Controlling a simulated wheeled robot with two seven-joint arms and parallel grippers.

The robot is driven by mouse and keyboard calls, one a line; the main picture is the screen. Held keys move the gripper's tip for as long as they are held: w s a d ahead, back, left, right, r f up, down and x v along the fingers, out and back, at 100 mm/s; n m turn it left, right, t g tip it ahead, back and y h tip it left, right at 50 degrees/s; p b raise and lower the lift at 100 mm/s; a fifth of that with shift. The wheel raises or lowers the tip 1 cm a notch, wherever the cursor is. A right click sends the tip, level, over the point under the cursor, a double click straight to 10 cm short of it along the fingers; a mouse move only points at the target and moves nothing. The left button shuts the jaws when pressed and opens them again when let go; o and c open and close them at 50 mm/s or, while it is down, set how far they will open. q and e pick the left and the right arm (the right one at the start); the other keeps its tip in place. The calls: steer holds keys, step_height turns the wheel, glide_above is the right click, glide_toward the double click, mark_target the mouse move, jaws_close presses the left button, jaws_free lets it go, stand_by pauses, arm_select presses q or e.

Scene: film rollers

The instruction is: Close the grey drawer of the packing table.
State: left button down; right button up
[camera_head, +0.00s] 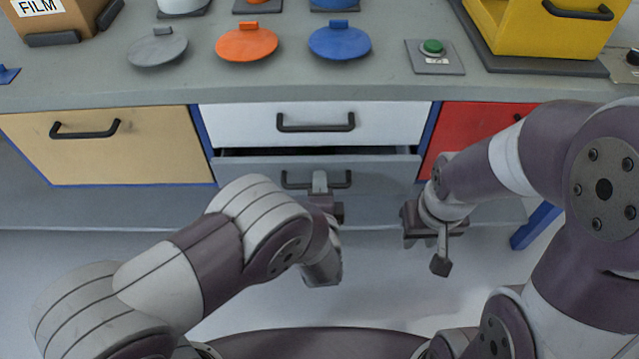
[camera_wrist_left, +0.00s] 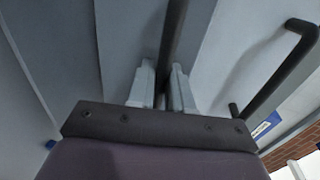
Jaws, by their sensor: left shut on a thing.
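The grey drawer (camera_head: 383,171) sits below the white drawer in the packing table. It is pulled out a little, with a dark gap showing above its front. My left gripper (camera_head: 319,180) is at its black handle (camera_head: 296,180) and is shut on it. In the left wrist view the two pale fingers (camera_wrist_left: 162,85) stand on either side of the dark handle bar (camera_wrist_left: 172,40). My right gripper (camera_head: 436,248) hangs to the right of the grey drawer, apart from it, pointing down. Whether its fingers are open or shut is unclear.
The white drawer (camera_head: 240,125) above is shut, with its own black handle. A tan drawer (camera_head: 150,150) is at the left and a red drawer (camera_head: 460,130) at the right. On the tabletop (camera_head: 100,85) are coloured lids, a green button (camera_head: 432,47) and a yellow bin (camera_head: 510,30).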

arm_select(q)
steer(key=x, duration=0.2)
steer(key=r+x, duration=0.1)
steer(key=x, duration=0.1)
steer(key=shift+w+f, duration=0.15)
steer(key=shift+w, duration=0.05)
steer(key=c, duration=1.4)
jaws_free()
steer(key=shift+o, duration=0.8)
steer(key=shift+w, duration=0.15)
